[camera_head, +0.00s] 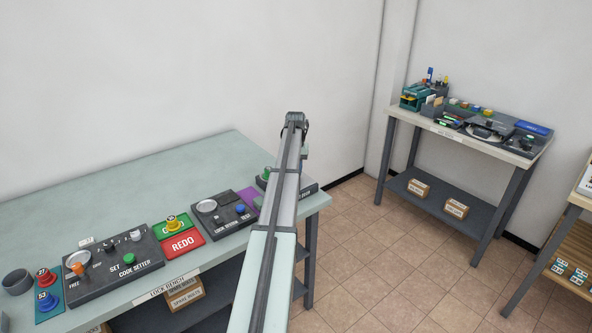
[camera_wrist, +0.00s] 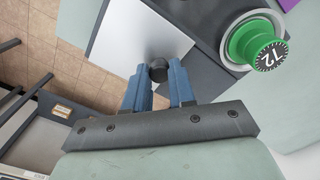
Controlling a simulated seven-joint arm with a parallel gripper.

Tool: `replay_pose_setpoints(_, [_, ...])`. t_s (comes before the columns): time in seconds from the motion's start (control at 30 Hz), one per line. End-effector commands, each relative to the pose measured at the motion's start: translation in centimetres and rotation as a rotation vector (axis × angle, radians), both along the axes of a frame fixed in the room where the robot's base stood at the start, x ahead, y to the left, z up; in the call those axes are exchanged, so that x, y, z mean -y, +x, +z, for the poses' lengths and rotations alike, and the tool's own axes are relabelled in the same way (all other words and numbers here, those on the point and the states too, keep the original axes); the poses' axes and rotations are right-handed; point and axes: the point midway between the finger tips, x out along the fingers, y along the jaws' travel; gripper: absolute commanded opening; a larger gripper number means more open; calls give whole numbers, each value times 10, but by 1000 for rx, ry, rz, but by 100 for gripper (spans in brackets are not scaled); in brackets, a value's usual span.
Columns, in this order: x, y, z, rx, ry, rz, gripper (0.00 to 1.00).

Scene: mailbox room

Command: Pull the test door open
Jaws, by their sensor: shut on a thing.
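In the wrist view my gripper (camera_wrist: 158,78) has its two blue fingers on either side of a small dark round knob (camera_wrist: 158,69), shut on it. The knob is on a smooth pale grey panel, which looks like the test door (camera_wrist: 140,35). A green dial with a number on its white-marked face (camera_wrist: 258,42) sits beside the panel on a grey body. I cannot tell from this view whether the door is ajar. In the head view my arm covers most of the unit at the bench's right end, with its green dial (camera_head: 266,174) showing; my gripper is hidden there.
The lock bench (camera_head: 110,188) carries a code setter (camera_head: 112,262), a red REDO pad (camera_head: 183,242) and a lock reader (camera_head: 222,211) left of my arm. A second table (camera_head: 400,113) with tools stands at the back right. Tiled floor (camera_head: 385,260) is clear between them.

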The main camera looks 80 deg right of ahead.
Motion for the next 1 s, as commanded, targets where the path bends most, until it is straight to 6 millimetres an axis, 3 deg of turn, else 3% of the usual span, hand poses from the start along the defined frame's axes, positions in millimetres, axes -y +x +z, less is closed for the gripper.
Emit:
replay_pose_setpoints(0.33, [52,48,1,0,-1,2,0])
replay_pose_setpoints(0.67, [54,54,0,0,-1,-1,0])
replay_pose_setpoints(0.7, [54,54,0,0,-1,-1,25])
replay_pose_setpoints(1.0, [54,54,0,0,-1,0,51])
